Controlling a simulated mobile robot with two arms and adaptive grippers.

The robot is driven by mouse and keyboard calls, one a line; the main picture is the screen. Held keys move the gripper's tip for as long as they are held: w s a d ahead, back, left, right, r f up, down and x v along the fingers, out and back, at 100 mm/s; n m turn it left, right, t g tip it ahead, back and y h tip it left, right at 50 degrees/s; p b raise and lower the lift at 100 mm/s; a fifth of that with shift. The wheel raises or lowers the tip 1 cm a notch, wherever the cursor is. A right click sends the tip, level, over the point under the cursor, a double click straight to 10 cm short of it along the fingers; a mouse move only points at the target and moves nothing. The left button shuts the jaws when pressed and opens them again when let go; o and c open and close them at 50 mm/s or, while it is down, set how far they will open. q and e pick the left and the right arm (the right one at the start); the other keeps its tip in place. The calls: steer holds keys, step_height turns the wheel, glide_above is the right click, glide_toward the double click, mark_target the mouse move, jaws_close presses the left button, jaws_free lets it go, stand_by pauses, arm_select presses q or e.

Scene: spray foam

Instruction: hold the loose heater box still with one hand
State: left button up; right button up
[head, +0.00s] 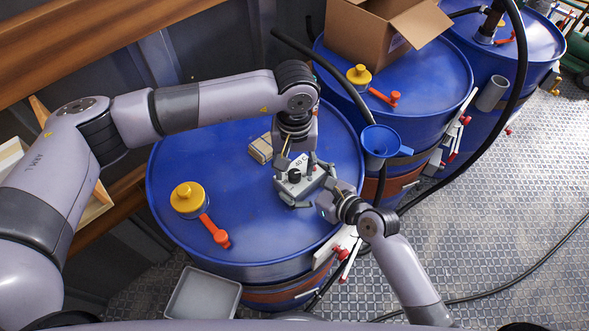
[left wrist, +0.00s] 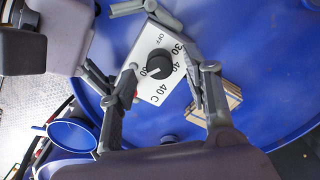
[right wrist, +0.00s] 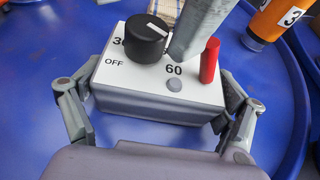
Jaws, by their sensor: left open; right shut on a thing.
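The heater box (head: 296,188) is a small white-and-grey box on the lid of the nearest blue drum (head: 250,235). Its top has a black knob (right wrist: 146,38), printed numbers and OFF, and a red post (right wrist: 209,60). My right gripper (right wrist: 150,92) is shut on the box, with a finger on each side. My left gripper (left wrist: 170,70) is open above the box, with its fingertips on either side of the knob (left wrist: 160,63) and apart from it. One left finger hides part of the box top in the right wrist view.
A small tan block (head: 261,149) lies on the lid behind the box. A yellow cap (head: 188,197) and red valve handle (head: 214,231) are at the lid's left. A blue funnel (head: 380,141) stands at the right edge. A grey bin (head: 203,296) is below.

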arm_select(q)
steer(key=shift+f, duration=1.25)
steer(key=shift+c, duration=0.4)
jaws_close()
